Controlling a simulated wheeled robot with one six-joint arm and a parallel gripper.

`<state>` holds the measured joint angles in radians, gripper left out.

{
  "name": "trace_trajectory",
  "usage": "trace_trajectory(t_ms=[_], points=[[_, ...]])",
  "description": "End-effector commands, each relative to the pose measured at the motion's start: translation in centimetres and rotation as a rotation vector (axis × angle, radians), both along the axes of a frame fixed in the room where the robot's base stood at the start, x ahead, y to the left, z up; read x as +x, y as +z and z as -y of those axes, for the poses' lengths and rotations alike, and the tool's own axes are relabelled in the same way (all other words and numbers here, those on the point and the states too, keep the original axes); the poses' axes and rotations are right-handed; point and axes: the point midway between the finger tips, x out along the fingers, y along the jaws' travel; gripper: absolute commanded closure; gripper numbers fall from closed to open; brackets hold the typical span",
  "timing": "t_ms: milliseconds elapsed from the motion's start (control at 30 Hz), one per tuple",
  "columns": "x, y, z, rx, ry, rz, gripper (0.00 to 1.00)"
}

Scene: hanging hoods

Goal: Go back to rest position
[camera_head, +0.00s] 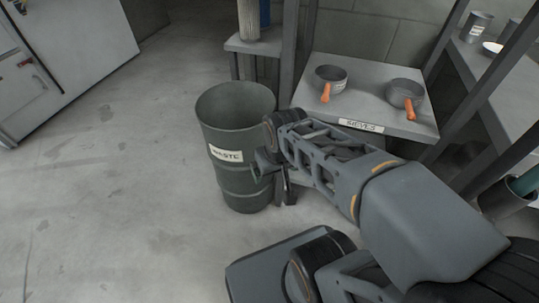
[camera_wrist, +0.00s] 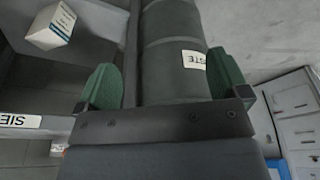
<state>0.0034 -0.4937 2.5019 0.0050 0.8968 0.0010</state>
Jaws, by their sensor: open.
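My arm reaches from the lower right of the head view toward the waste bin. My gripper (camera_head: 273,181) hangs in front of the bin's right side, with part of it hidden by the arm. In the wrist view its two green fingers (camera_wrist: 164,80) stand wide apart, with nothing held between them. The dark green waste bin (camera_head: 226,178) stands upright on the floor, with a white label on its front. It also fills the upper middle of the wrist view (camera_wrist: 172,45), behind the fingers. I cannot tell whether the gripper touches the bin.
The sieves table (camera_head: 372,123) stands right of the bin. It holds two orange-handled sieves (camera_head: 330,79) (camera_head: 405,96). A shelf rack (camera_head: 490,75) is at the far right. A white box (camera_wrist: 50,27) shows in the wrist view. Floor is clear to the left, before a white cabinet (camera_head: 75,50).

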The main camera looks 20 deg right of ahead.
Motion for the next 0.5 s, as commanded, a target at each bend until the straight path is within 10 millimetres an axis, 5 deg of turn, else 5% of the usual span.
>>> trace_trajectory(t_ms=[267, 500], points=[[0.3, 3.2, -0.2, 0.001, 0.006, 0.013, 0.07], [1.0, 10.9, -0.8, 0.007, 0.020, 0.051, 0.07]])
